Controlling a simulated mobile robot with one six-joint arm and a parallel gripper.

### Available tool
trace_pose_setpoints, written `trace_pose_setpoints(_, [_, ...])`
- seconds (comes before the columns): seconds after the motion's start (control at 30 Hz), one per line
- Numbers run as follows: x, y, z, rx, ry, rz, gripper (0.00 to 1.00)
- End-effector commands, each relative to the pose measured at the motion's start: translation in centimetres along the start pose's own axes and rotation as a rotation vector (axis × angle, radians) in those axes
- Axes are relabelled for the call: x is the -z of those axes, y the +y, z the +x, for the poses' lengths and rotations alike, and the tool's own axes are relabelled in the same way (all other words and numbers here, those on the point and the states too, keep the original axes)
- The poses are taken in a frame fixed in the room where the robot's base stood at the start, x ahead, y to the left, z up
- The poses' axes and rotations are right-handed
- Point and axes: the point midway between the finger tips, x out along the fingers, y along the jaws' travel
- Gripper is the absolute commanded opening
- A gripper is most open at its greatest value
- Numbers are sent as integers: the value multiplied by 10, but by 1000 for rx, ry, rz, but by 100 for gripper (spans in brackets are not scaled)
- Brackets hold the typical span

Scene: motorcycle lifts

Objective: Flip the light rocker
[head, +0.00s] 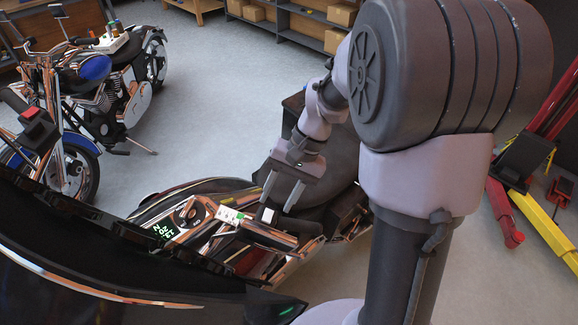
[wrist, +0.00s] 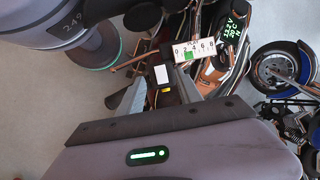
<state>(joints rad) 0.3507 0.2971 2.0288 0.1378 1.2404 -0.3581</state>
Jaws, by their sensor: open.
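A small white rocker (head: 268,214) sits on a dark housing on the nearer motorcycle. In the wrist view the white rocker (wrist: 162,74) has a small yellow patch beside it. I take it as the light rocker, though I see no label naming it. My gripper (head: 278,204) is open, its two fingers pointing down just above the rocker. In the wrist view my gripper (wrist: 164,80) has the rocker between its fingers. I cannot tell whether a finger touches it.
A white numbered strip (wrist: 195,50) with a green mark is close to the rocker. A green-lit display (head: 160,231) lies left of it. A blue motorcycle (head: 92,80) stands at the left, with a red switch (head: 31,113) in front. A red and yellow lift (head: 520,200) is at the right.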

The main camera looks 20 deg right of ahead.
Motion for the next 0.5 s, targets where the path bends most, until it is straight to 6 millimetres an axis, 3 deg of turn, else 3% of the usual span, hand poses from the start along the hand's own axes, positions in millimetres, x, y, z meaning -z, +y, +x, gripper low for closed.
trace_pose_setpoints(0.03, [-1,-2,-24,1,5,2,42])
trace_pose_setpoints(0.2, [-1,-2,-79,0,4,2,42])
trace_pose_setpoints(0.33, [-1,-2,-108,1,2,2,42])
trace_pose_setpoints(0.5, [0,0,-123,0,0,1,42])
